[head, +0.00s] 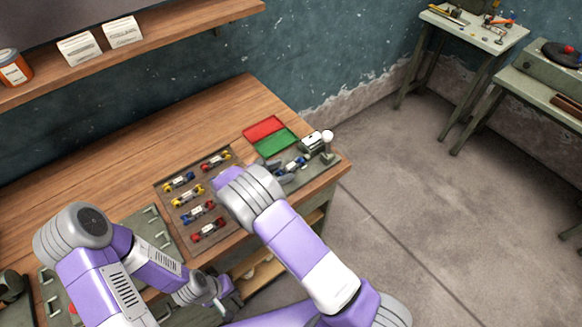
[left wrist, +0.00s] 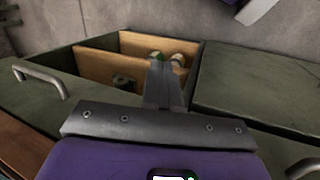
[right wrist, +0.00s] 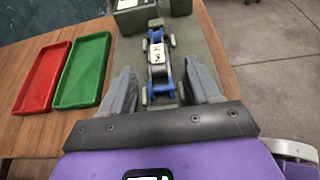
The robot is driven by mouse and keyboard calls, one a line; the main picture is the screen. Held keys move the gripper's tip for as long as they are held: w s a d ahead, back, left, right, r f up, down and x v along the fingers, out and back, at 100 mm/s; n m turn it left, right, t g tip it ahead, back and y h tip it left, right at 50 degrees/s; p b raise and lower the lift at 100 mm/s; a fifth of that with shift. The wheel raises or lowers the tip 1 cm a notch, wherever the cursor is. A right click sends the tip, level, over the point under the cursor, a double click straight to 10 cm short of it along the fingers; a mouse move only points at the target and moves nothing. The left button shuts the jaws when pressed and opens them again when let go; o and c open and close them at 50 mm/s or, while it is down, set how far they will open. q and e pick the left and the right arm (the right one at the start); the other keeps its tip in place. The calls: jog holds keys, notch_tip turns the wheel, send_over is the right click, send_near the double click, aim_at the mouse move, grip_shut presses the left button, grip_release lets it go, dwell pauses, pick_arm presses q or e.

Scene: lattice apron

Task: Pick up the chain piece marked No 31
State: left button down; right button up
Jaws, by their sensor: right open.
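A blue chain piece (right wrist: 158,65) with a white label lies on a grey-green fixture (right wrist: 195,50) in the right wrist view; its label is too small to read surely. In the head view this blue piece (head: 293,163) is right of my right gripper (head: 273,166). My right gripper (right wrist: 161,88) is open, its fingers on either side of the piece's near end, with nothing gripped. Several other labelled chain pieces in yellow, red and blue lie on a brown tray (head: 164,200); their marks are unreadable. My left gripper (head: 226,292) is low at the bench front; its fingers (left wrist: 162,75) look shut and empty.
A red tray (right wrist: 42,78) and a green tray (right wrist: 82,72) lie left of the fixture, both empty. A lever with a pale knob (head: 327,136) stands at the bench's right end. An open drawer (left wrist: 130,50) is before my left gripper. Bare floor lies right of the bench.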

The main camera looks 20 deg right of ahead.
grip_shut()
jog(key=shift+r, duration=0.15)
